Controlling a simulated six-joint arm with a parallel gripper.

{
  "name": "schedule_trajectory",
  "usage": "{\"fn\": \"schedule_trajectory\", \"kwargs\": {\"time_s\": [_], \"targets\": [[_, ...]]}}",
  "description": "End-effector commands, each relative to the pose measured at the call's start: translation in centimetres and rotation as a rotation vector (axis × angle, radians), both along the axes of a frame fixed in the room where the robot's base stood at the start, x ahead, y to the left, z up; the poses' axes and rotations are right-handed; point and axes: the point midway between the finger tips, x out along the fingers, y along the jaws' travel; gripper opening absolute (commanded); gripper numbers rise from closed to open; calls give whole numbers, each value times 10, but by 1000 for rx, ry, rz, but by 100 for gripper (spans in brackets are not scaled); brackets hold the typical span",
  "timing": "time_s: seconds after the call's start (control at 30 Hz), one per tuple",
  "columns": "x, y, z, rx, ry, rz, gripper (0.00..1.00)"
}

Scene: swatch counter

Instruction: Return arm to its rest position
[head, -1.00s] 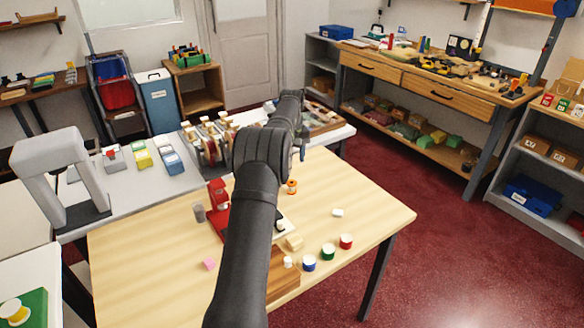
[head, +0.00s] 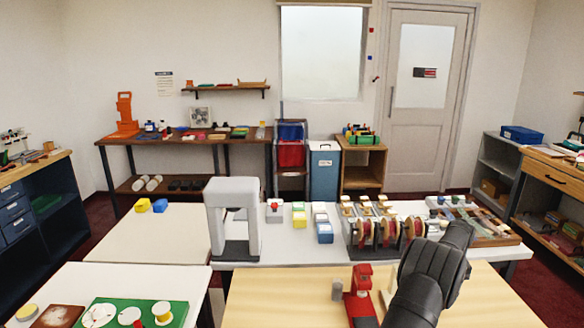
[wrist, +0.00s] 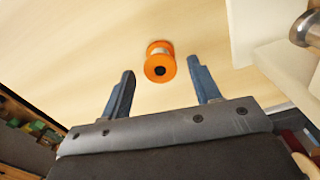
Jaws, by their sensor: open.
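My arm (head: 432,272) reaches in from the lower right of the head view, over the light wooden table (head: 262,307). Its end is hidden behind its own links there. In the wrist view, my gripper (wrist: 162,72) shows two blue-grey fingers spread apart with nothing between them. An orange-rimmed spool (wrist: 160,62) stands on the pale wood beyond the fingertips, lying in line with the gap. It looks apart from both fingers.
A red stapler-like tool (head: 361,298) and a grey cup (head: 337,289) stand left of my arm. Behind is a white counter (head: 280,245) with a grey arch-shaped stand (head: 232,215) and a rack of red spools (head: 385,230). A white block (wrist: 285,65) is right of my gripper.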

Motion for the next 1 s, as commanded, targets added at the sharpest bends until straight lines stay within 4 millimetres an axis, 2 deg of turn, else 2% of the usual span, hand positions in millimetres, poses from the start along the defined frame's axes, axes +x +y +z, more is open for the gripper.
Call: {"fn": "schedule_trajectory", "kwargs": {"time_s": [0.03, 0.17, 0.2, 0.3, 0.5, 0.87, 1.0], "targets": [[0, 0, -11, 2, 3, 0, 57], [0, 0, -35, 1, 2, 0, 57], [1, -1, -25, -4, -4, 0, 57], [1, 0, -10, -2, -3, 0, 57], [0, 0, 3, 0, 0, 0, 57], [0, 0, 5, 0, 0, 0, 57], [0, 0, -2, 1, 1, 0, 57]]}}
